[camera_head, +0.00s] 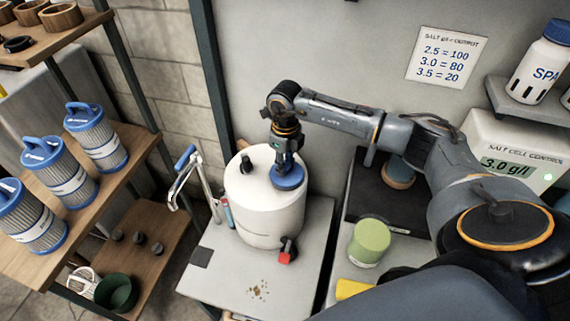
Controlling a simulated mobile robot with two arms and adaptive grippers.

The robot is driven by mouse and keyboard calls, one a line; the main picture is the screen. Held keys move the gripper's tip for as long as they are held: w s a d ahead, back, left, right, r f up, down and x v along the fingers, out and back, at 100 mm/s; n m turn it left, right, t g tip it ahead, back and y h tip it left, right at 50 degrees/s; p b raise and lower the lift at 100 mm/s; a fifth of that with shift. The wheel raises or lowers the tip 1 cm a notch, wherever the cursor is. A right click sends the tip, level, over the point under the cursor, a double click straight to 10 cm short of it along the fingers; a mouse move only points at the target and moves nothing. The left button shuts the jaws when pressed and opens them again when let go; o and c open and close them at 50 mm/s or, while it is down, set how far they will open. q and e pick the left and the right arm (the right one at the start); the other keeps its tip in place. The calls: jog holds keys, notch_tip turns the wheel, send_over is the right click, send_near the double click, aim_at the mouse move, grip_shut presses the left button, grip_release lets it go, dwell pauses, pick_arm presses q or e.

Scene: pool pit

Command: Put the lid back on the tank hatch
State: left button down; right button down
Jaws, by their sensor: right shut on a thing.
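The white tank (262,212) stands upright on a grey bench top. My right gripper (287,167) reaches down over the tank's top from above and is shut on the round blue lid (290,181). The lid is at the right side of the tank's top, and its front edge shows below the fingers. My left gripper is not in view.
A red-handled valve (287,252) sticks out low in front. A green container (369,243) is to the right. Blue-capped filter cartridges (96,138) fill the left shelf. The bench front (215,268) is mostly clear.

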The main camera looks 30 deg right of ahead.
dwell(0.3)
jog(key=c, duration=0.6)
grip_release()
jog(key=shift+r+p, duration=2.15)
jog(key=shift+r, duration=1.35)
grip_shut()
jog(key=shift+f, duration=0.15)
